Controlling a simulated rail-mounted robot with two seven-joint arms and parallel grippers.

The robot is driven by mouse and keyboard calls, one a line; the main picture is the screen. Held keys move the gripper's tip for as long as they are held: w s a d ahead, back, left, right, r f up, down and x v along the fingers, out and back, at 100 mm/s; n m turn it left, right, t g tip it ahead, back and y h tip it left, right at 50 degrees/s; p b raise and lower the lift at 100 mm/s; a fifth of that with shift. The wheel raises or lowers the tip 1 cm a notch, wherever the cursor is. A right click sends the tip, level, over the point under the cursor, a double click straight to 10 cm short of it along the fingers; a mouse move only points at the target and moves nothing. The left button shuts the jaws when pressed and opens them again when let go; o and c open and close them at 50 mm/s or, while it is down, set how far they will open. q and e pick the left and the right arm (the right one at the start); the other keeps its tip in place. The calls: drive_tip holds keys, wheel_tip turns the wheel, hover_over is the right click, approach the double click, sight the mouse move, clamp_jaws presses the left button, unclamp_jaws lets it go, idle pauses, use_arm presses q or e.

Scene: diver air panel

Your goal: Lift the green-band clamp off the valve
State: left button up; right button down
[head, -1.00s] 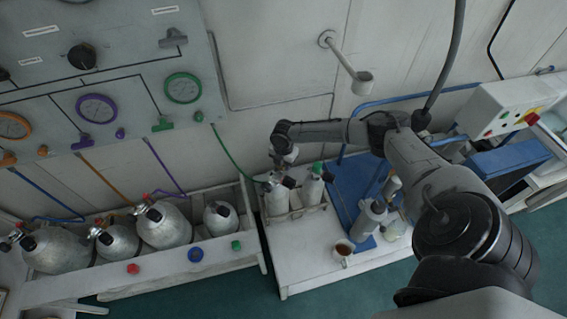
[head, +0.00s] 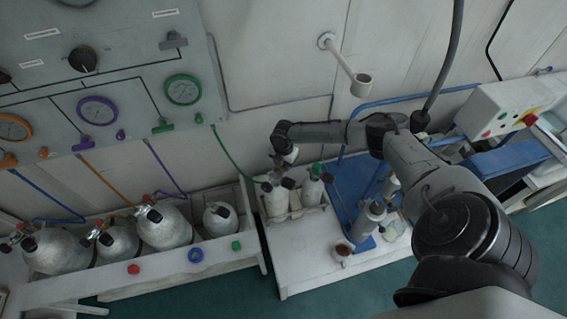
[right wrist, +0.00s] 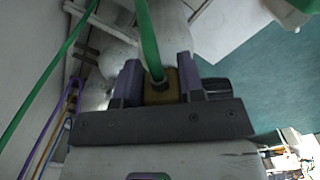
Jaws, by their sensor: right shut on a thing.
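My right gripper (right wrist: 160,88) is shut on a small brass-yellow block, seen in the right wrist view between its two fingers. I take this block for the clamp (right wrist: 160,96); a green hose (right wrist: 148,40) runs to a dark nut on it. I cannot make out a green band. In the head view the right gripper (head: 279,165) is small and dark, at the top of the left cylinder (head: 276,199) in the small rack. The valve under it is hidden, so I cannot tell whether the clamp touches it. My left gripper is not in view.
A second cylinder (head: 311,191) with a green top stands close to the right. Several larger cylinders lie in the long white trough (head: 222,254) at left. A mug (head: 341,251) and a blue board (head: 350,180) are on the bench. The gauge panel (head: 60,90) is on the wall.

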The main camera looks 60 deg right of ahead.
drive_tip(key=shift+r, duration=0.2)
drive_tip(key=shift+r, duration=0.15)
drive_tip(key=shift+r+p, duration=1.4)
drive_tip(key=shift+p, duration=0.15)
drive_tip(key=shift+r+p, duration=0.4)
drive_tip(key=shift+r, duration=0.25)
